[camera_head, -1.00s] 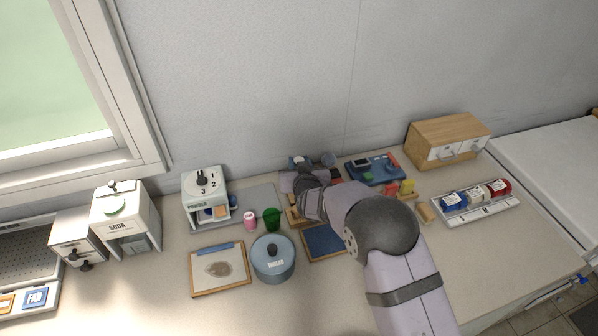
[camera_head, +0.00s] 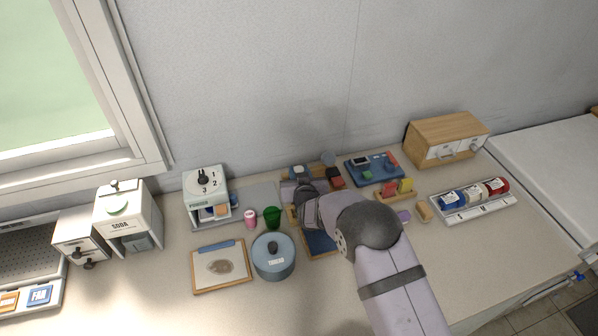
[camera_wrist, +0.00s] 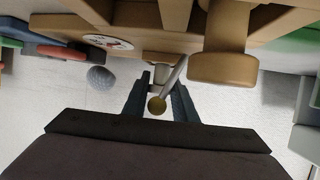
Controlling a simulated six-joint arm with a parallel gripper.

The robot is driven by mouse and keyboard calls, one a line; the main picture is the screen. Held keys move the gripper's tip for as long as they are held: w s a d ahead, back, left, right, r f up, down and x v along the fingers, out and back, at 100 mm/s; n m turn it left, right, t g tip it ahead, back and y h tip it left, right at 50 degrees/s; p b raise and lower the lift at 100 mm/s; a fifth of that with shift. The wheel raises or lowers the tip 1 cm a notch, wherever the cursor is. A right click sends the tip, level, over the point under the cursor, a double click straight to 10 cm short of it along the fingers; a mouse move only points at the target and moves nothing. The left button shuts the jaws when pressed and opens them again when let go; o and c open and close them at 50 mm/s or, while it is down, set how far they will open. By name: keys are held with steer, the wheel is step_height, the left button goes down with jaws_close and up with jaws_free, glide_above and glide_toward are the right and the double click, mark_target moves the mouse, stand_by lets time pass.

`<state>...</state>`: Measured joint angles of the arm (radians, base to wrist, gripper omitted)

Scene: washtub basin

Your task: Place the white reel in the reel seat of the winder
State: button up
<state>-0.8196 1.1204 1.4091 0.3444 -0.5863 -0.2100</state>
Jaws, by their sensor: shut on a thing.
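A cream-white roll (camera_head: 474,193), apparently the white reel, lies between a blue roll and a red roll in a pale rack (camera_head: 487,211) at the right. A wooden stand, apparently the winder, fills the top of the wrist view (camera_wrist: 222,66); its reel seat cannot be made out. My gripper (camera_wrist: 160,98) is beside this wood, its dark fingers shut around a thin pale rod with a brass knob (camera_wrist: 157,104). The rod's far end runs up towards the wood. In the head view my arm hides most of the winder and the fingertips.
A blue tray (camera_head: 373,168) and wooden drawer box (camera_head: 446,140) stand behind, towards the right. The front right counter is clear.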

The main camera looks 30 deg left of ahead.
steer(key=shift+f, duration=0.2)
steer(key=o, duration=1)
steer(key=shift+r, duration=0.15)
steer(key=shift+r, duration=0.15)
steer(key=shift+v, duration=0.85)
steer(key=shift+b+v, duration=1.55)
steer(key=shift+v, duration=3.65)
